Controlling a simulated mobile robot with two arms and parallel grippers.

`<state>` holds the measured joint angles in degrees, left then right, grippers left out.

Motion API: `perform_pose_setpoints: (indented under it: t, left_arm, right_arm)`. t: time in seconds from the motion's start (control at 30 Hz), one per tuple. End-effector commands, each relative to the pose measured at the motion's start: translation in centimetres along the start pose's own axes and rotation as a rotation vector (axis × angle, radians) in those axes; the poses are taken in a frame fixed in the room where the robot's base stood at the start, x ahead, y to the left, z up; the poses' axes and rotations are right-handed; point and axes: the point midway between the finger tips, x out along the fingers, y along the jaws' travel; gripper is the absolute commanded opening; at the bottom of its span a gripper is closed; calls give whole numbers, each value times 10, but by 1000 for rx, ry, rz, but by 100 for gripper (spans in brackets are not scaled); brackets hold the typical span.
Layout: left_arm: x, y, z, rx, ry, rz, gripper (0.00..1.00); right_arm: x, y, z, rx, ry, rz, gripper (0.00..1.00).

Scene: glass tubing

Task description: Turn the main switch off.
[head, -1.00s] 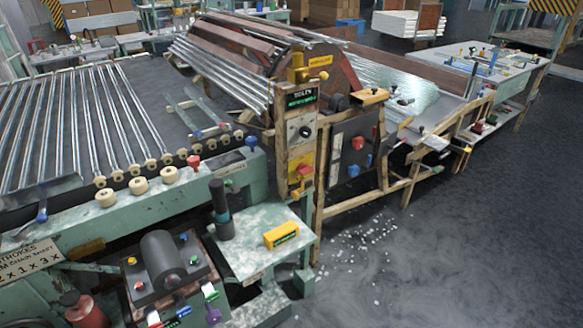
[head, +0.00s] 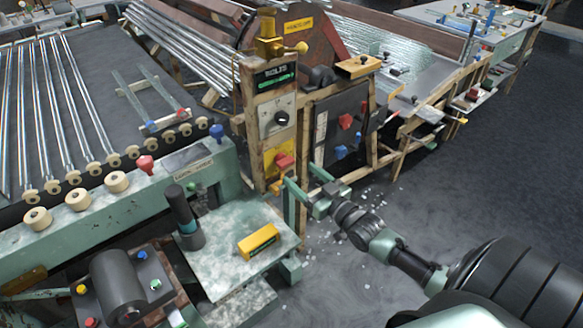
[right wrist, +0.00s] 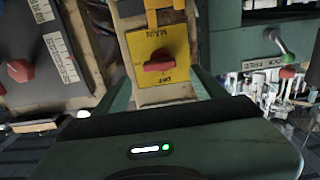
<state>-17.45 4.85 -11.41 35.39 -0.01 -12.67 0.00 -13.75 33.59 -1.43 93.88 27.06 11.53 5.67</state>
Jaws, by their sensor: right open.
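The main switch is a red handle (head: 284,160) on a yellow plate (head: 270,167), low on the front of the wooden post. In the right wrist view the red handle (right wrist: 158,66) lies roughly crosswise on the yellow plate (right wrist: 146,44), whose lettering includes MAIN. My right gripper (head: 305,188) is open and empty, just in front of and slightly below the switch. In the right wrist view its green fingers flank the lower part of the plate; the handle shows beyond them, with no clear contact. My left gripper is not in view.
A black panel (head: 337,125) with red and blue knobs stands right of the post. A round black dial (head: 281,118) sits above the switch. A yellow box (head: 258,241) lies on the green bench below. Glass tubes fill the left rack. The floor at right is open.

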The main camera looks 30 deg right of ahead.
Motion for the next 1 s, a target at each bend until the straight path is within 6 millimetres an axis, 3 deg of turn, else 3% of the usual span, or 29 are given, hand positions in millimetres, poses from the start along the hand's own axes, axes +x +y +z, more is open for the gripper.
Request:
perform_pose_setpoints:
  t: [0.1,0.3,0.67,0.7,0.9,1.0]
  left_arm:
    - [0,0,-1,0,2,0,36]
    - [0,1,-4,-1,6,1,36]
    - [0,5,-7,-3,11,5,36]
    - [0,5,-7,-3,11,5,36]
    - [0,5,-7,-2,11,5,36]
    - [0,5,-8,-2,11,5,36]
  right_arm:
    - [22,0,-1,0,2,1,71]
    - [45,0,0,0,-1,1,71]
    - [52,0,2,0,-3,1,71]
    - [52,0,2,0,-3,1,68]
    - [52,0,2,0,-3,1,12]
    - [52,0,2,-1,-3,1,8]
